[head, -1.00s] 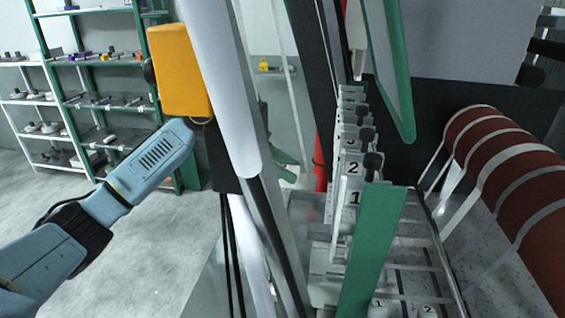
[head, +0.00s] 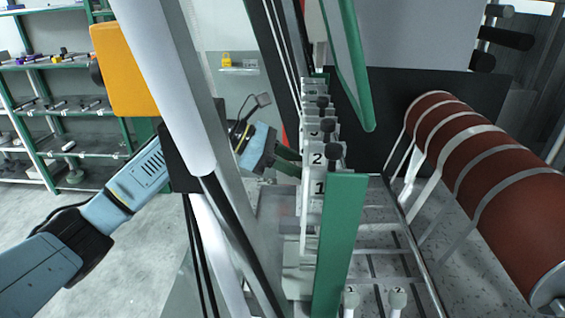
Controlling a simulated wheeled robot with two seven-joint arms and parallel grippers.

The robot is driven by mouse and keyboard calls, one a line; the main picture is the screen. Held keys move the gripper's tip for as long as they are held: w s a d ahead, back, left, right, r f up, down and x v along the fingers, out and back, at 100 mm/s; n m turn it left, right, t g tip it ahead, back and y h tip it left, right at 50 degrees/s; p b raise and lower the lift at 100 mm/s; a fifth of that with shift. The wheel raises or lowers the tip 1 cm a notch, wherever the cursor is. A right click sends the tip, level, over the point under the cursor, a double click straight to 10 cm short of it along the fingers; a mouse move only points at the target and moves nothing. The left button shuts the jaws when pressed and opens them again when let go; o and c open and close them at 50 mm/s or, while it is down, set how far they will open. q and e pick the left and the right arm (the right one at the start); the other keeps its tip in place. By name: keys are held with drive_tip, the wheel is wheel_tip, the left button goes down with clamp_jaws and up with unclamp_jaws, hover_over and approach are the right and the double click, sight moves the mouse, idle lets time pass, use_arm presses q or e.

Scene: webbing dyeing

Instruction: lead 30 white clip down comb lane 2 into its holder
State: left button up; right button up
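The comb is a receding row of white numbered plates; lane plate 2 (head: 316,157) stands just behind lane plate 1 (head: 319,188). Dark round knobs sit on top of the row. Small white pieces marked 1 (head: 352,299) and 2 (head: 397,299) stand low at the front; I cannot tell whether they are holders. I cannot make out the 30 white clip. My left arm passes behind the grey post, and my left gripper (head: 272,158) is left of the comb row. Its fingers are too small and partly hidden to read. My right gripper is not in view.
The tilted grey post (head: 215,185) crosses in front of my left arm. A green upright (head: 338,245) stands before the comb. A dark red roll (head: 500,180) with white webbing bands is at right. An orange box (head: 125,70) is at upper left, with shelves behind.

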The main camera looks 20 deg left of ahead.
sight(293, 178)
use_arm(q)
wheel_tip(293, 178, down, 4)
drive_tip(key=shift+a+r, duration=0.15)
drive_tip(key=shift+r, duration=0.1)
drive_tip(key=shift+w+f+b, duration=0.15)
drive_tip(key=shift+f+b, duration=4.45)
drive_tip(key=shift+f, duration=5.4)
drive_tip(key=o, duration=1.1)
